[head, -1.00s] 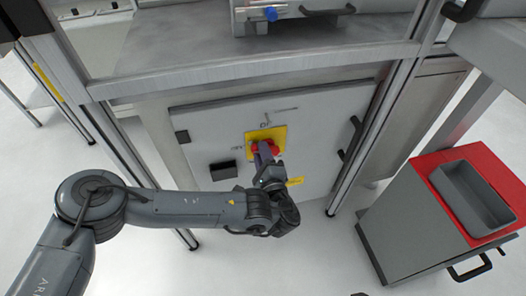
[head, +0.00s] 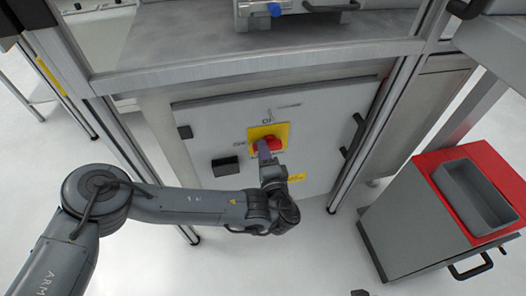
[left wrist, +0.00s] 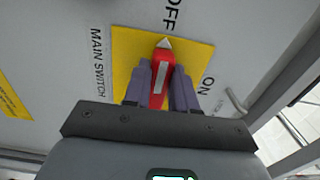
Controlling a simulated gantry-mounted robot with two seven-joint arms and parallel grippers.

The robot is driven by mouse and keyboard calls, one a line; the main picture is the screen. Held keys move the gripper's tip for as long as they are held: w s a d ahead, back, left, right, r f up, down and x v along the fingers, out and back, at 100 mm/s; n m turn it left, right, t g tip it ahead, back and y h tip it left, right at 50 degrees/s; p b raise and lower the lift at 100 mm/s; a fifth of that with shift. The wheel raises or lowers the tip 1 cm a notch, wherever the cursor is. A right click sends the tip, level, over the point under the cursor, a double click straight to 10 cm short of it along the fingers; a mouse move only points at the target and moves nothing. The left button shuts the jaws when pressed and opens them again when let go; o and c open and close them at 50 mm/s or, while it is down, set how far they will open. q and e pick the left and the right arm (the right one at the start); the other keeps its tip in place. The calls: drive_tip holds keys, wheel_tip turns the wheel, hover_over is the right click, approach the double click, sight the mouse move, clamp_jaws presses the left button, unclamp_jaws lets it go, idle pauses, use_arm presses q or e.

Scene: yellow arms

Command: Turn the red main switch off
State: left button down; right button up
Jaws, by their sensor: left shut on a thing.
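The red main switch (head: 275,143) sits on a yellow plate (head: 283,129) on the grey cabinet door. In the left wrist view, the switch handle (left wrist: 161,72) stands between my two fingers, and its pointed white tip faces the word OFF at the top. The word ON is on the right of the yellow plate (left wrist: 125,45) there. My left gripper (head: 266,152) is shut on the handle, with a finger on each side (left wrist: 160,85). In the head view it covers part of the switch. My right gripper is not in view.
The cabinet door (head: 205,125) has a black latch (head: 225,166) left of the switch and a black handle (head: 352,138) at its right. Metal frame posts (head: 382,110) flank it. A cart with a red top (head: 440,160) and grey tray (head: 472,194) stands right.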

use_arm(q)
drive_tip(key=c, duration=0.9)
unclamp_jaws()
drive_tip(key=shift+p+v, duration=2.5)
drive_tip(key=shift+v, duration=2.95)
